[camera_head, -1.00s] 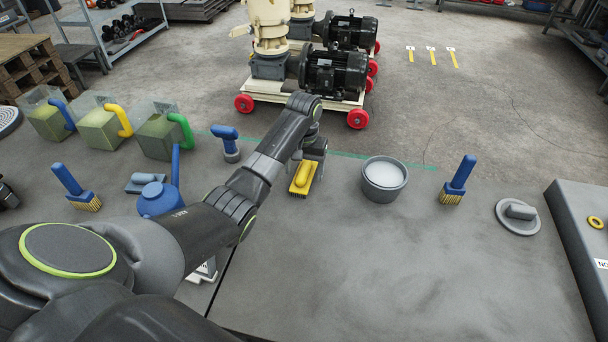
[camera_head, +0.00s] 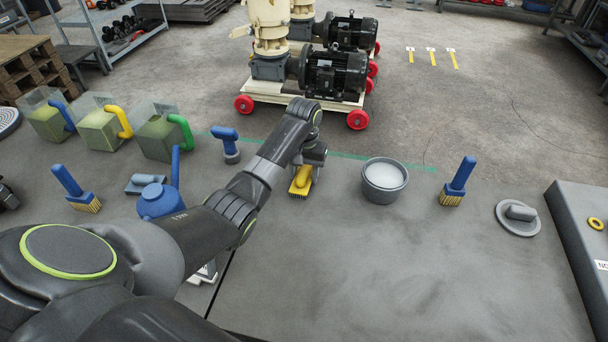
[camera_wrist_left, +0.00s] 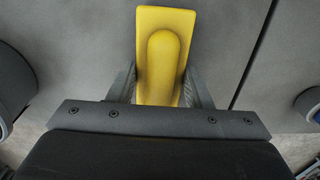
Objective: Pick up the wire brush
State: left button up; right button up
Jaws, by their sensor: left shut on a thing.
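The wire brush (camera_head: 299,187) is a yellow block with a raised rounded grip. It is at the far part of the grey table, left of the grey bowl, partly hidden under my left wrist in the head view. My left gripper (camera_head: 309,168) is over it. In the left wrist view the brush (camera_wrist_left: 165,45) lies between the two fingers of my left gripper (camera_wrist_left: 163,88), which are shut on it. I cannot tell whether the brush touches the table. My right gripper is not in view.
A grey bowl (camera_head: 384,180) with white contents stands just right of the brush. A blue-handled brush (camera_head: 457,182) and a grey round lid-like disc (camera_head: 518,217) stand farther right. A blue-topped tool (camera_head: 226,143) is to the left. The table's front middle is clear.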

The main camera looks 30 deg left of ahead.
aim_at(304, 169)
pick_arm(q)
notch_tip(304, 169, up, 4)
jog(key=shift+w, duration=0.1)
notch_tip(304, 169, up, 5)
jog(key=shift+p, duration=1.05)
jog(key=shift+r+p, duration=0.5)
jog(key=o, duration=0.5)
jog(key=shift+c, duration=0.2)
jog(key=c, duration=0.8)
jog(key=shift+r, duration=0.1)
